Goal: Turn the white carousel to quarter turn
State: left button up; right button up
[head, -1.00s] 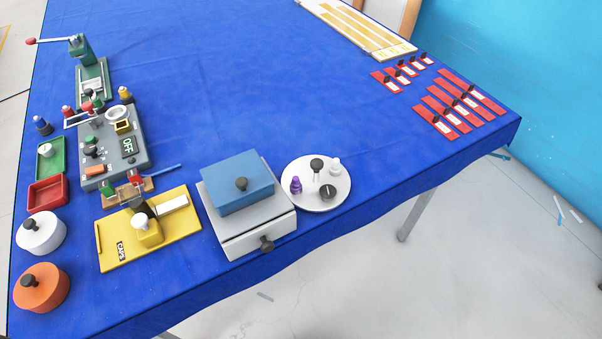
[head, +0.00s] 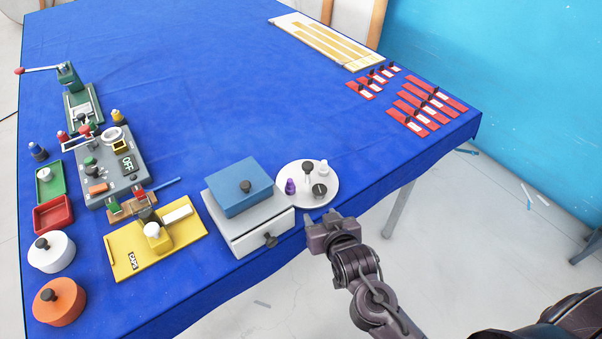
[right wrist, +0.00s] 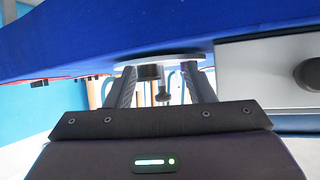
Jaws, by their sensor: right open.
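The white carousel (head: 306,197) is a round disc on the blue table near its front edge. It carries a purple bottle-like piece (head: 290,187), a white piece (head: 323,168), a tall black-topped knob (head: 307,169) and a low dark knob (head: 320,190). My right gripper (head: 320,219) is open and empty, just in front of the disc at the table edge. In the right wrist view, which looks upside down, the disc's rim (right wrist: 160,60) and dark knobs show beyond and between the spread fingers (right wrist: 165,86). Contact is not visible. My left gripper is out of view.
A grey drawer box (head: 240,232) with a blue block (head: 240,186) on top stands directly left of the carousel. A yellow board (head: 125,240) lies further left. Red cards (head: 428,105) lie at the right. The middle of the table is clear.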

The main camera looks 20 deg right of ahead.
aim_at(309, 170)
jog(key=w+r+t, duration=0.1)
jog(key=t, duration=0.1)
jog(key=w+r+t, duration=0.1)
jog(key=w+t, duration=0.1)
jog(key=shift+w+d+r+h, duration=0.1)
jog(key=shift+w+r+h, duration=0.05)
jog(key=shift+h, duration=0.25)
jog(key=shift+w+r+t, duration=0.2)
jog(key=shift+r+t, duration=0.65)
jog(key=shift+t, duration=0.15)
jog(key=w+p, duration=0.2)
jog(key=w, duration=0.4)
jog(key=shift+w, duration=0.9)
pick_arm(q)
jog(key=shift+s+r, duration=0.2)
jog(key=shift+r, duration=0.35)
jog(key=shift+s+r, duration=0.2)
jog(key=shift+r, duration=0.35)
pick_arm(e)
jog(key=shift+c, duration=0.2)
grip_shut()
